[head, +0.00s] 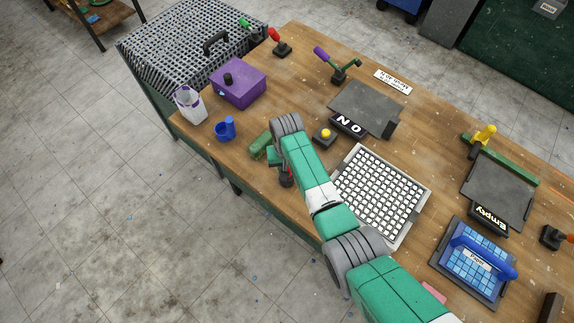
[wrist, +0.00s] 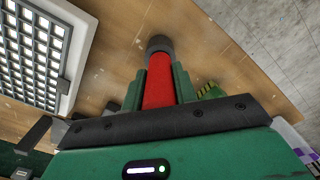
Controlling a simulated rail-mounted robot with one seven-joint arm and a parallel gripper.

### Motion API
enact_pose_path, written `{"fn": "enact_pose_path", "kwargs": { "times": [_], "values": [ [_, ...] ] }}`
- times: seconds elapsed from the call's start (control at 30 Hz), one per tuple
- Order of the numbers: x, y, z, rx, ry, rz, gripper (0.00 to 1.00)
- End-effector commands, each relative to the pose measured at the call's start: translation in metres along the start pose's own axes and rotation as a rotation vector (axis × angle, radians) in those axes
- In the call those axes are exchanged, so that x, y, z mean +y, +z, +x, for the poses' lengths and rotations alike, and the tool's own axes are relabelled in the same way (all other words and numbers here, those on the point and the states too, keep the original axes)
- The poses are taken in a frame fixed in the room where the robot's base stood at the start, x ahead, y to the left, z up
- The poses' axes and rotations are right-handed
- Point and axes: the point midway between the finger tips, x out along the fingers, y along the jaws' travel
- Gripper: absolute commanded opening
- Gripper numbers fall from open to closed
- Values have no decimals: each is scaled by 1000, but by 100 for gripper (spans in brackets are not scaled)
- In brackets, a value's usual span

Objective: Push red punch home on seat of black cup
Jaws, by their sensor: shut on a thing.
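The red punch (wrist: 158,90) is held between the green fingers of my gripper (wrist: 160,85) in the wrist view. A dark round piece (wrist: 160,46), which looks like the black cup, shows at the punch's far end. I cannot tell whether the punch is fully down on its seat, or whether a gap is left. In the head view my gripper (head: 282,160) is low near the table's front edge, and the dark piece (head: 286,181) shows just below it. My arm hides most of the punch there.
A white-grid mosaic sheet (head: 383,190) lies right of my arm. A yellow-button box (head: 324,135) stands nearby. A green block (head: 260,144) is close left of my gripper. A blue cup (head: 222,135) and a purple box (head: 238,90) stand further left. The table edge is close.

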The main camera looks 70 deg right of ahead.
Motion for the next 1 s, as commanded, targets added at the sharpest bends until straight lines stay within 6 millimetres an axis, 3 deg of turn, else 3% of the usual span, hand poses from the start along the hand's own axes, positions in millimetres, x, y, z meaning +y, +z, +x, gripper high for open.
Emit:
{"fn": "enact_pose_path", "kwargs": {
  "times": [0.23,0.27,0.4,0.67,1.0],
  "values": [
    [0,0,8,0,0,0,5],
    [0,0,7,1,0,0,30],
    [0,0,7,0,0,0,54],
    [0,0,6,0,0,0,54],
    [0,0,-54,3,0,0,54]
  ]
}}
